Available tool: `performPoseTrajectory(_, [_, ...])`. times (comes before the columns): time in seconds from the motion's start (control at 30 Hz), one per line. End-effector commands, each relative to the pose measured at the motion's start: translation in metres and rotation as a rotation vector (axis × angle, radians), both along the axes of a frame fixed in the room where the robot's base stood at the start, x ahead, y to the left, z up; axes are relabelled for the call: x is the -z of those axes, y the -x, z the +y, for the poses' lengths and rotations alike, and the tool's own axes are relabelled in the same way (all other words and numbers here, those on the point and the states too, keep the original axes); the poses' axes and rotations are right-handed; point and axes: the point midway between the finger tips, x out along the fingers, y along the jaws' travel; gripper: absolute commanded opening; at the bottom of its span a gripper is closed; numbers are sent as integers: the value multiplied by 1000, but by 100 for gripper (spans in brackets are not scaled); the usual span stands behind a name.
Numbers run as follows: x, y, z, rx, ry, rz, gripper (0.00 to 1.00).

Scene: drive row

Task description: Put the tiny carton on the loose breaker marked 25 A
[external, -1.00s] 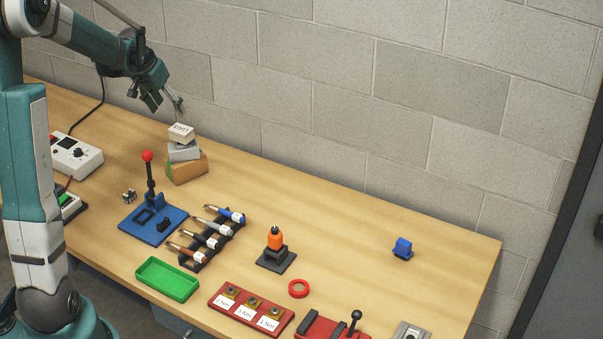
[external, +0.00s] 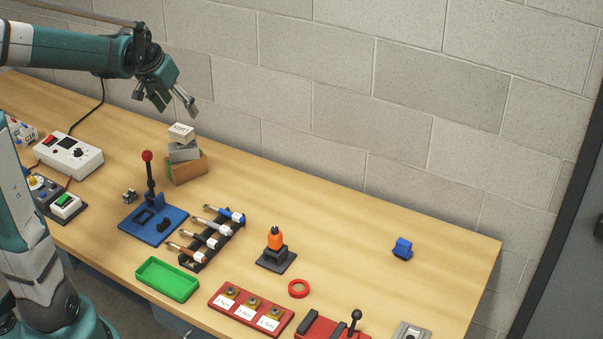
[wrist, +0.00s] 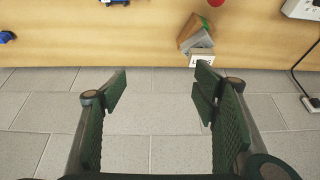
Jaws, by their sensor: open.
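A small white carton with dark lettering (external: 181,132) tops a stack against the wall. A grey box (external: 184,151) and a brown box (external: 188,170) lie below it. The carton also shows in the wrist view (wrist: 201,60), near the right finger. My gripper (external: 173,103) is open and empty, a little above the carton; its spread fingers also show in the wrist view (wrist: 162,88). White blocks with markings (external: 22,133), possibly breakers, stand at the left edge, partly cut off. I cannot read a 25 A mark anywhere.
A lever press with a red knob (external: 148,157) stands before the stack. A white control box (external: 70,155) with a cable is left of it. A screwdriver rack (external: 212,238) and green tray (external: 167,279) lie in front.

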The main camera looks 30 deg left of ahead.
Motion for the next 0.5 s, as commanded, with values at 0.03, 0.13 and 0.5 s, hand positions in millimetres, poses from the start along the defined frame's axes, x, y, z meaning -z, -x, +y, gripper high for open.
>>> performPoseTrajectory(0.03, [-4,10,-9,2,-1,-4,60])
performPoseTrajectory(0.13, [-12,26,-25,1,-3,-13,60])
performPoseTrajectory(0.5, [-30,89,-77,2,-4,-49,60])
